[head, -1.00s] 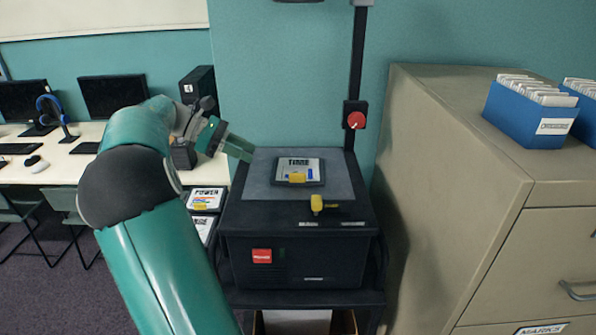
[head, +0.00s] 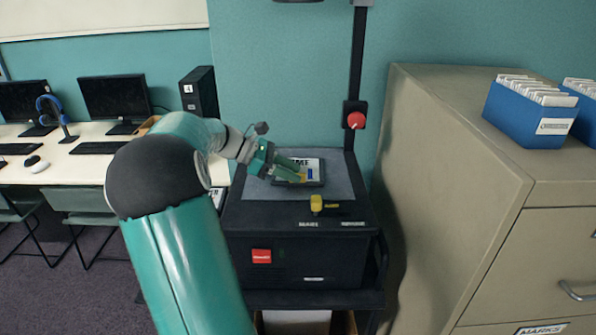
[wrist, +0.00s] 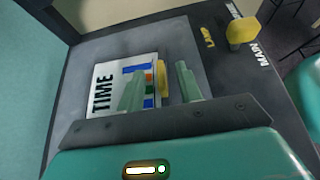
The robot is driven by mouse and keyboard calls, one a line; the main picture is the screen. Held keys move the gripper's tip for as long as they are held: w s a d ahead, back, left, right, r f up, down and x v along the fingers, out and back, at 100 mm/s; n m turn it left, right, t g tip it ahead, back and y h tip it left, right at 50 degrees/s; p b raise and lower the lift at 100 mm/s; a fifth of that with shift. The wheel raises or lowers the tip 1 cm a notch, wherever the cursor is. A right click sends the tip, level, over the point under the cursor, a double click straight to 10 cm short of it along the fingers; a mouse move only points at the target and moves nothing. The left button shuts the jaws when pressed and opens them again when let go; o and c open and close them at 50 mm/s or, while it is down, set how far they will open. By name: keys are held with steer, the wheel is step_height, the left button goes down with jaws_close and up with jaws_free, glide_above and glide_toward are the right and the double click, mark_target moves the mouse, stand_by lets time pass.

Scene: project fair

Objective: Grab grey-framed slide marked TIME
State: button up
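The slide marked TIME (head: 315,166) has a dark grey frame and lies flat on the grey stage of the projector (head: 300,250). My gripper (head: 298,170) reaches over the slide from the left and covers part of it. In the wrist view the slide (wrist: 108,85) shows its TIME lettering, coloured blocks and a yellow tab (wrist: 162,76). The two green fingers of my gripper (wrist: 160,88) stand apart, with the yellow tab between them in the picture. I cannot tell whether they touch it.
A yellow knob (head: 317,204) stands on the projector's front panel. A dark post with a red knob (head: 356,121) rises behind the stage. A beige filing cabinet (head: 455,180) is close on the right, with a blue card box (head: 528,115). A computer desk (head: 60,160) is at left.

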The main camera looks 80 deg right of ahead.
jaws_close()
steer(key=shift+r, duration=0.1)
